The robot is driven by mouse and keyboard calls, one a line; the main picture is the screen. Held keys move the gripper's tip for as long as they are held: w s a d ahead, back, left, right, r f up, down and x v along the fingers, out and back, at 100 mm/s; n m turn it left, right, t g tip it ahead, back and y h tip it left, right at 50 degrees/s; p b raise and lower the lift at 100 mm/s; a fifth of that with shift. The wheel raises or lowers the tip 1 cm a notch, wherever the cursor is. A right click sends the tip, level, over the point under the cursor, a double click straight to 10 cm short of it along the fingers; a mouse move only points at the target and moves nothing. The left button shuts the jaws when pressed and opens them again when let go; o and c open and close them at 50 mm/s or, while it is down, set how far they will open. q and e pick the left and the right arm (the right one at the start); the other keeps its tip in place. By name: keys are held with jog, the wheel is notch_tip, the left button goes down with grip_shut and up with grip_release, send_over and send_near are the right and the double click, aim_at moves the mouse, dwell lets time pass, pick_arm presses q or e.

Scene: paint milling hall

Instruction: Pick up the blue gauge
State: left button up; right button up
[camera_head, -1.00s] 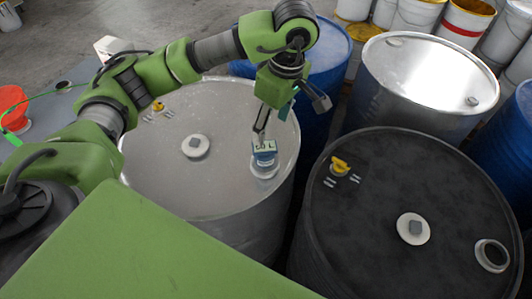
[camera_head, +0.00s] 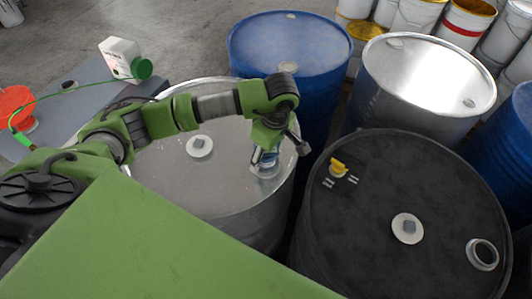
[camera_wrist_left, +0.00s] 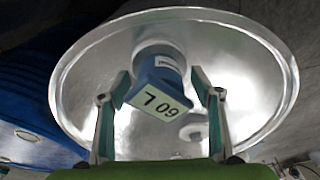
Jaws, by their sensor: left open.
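The blue gauge (camera_wrist_left: 160,72) has a pale label reading "60 L". It stands at the opening in the top of the silver drum (camera_head: 225,185), near its right edge. In the head view the gauge (camera_head: 267,160) is partly hidden by my left gripper (camera_head: 270,152). In the left wrist view my left gripper (camera_wrist_left: 160,86) is open, with one finger on each side of the gauge. Gaps seem to show between the fingers and the gauge. My right gripper is not in view.
A black drum (camera_head: 370,235) with a yellow piece (camera_head: 338,167) stands close on the right. A white canister (camera_head: 122,58) and an orange funnel-like item (camera_head: 17,108) are at the left.

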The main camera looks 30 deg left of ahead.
pick_arm(q)
jog(key=shift+f, duration=0.1)
jog(key=c, duration=1.1)
jog(key=shift+w, duration=0.1)
jog(key=shift+c, duration=0.7)
jog(key=shift+r, duration=0.6)
jog(key=s+r+b, duration=0.4)
jog(key=s+r, duration=0.8)
jog(key=s, duration=0.1)
notch_tip(320, 180, up, 11)
jog(key=s+p, duration=0.1)
jog(key=p, duration=0.7)
jog(key=shift+d, duration=0.4)
